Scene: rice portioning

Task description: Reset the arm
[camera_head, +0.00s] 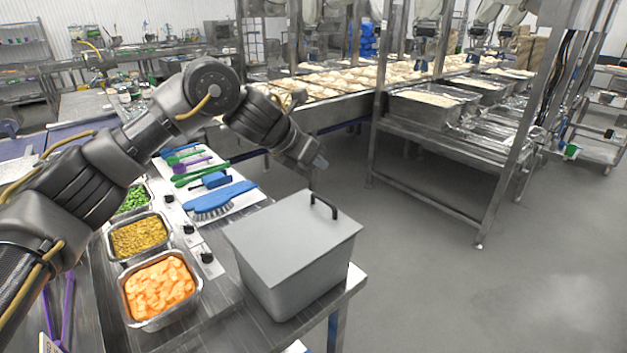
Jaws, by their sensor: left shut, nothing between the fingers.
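My left arm comes in from the left and reaches over the counter. My left gripper (318,162) is at its end, shut and empty, in the air beyond the grey lidded box. It touches nothing that I can see. My right gripper and right arm are not in view.
A grey box (292,242) with a black-handled lid stands at the counter's right end. Trays of carrots (160,290), yellow corn (139,237) and green vegetables (131,200) sit left of it. Brushes (220,199) lie on a white board. A steel rack (430,142) stands beyond open floor.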

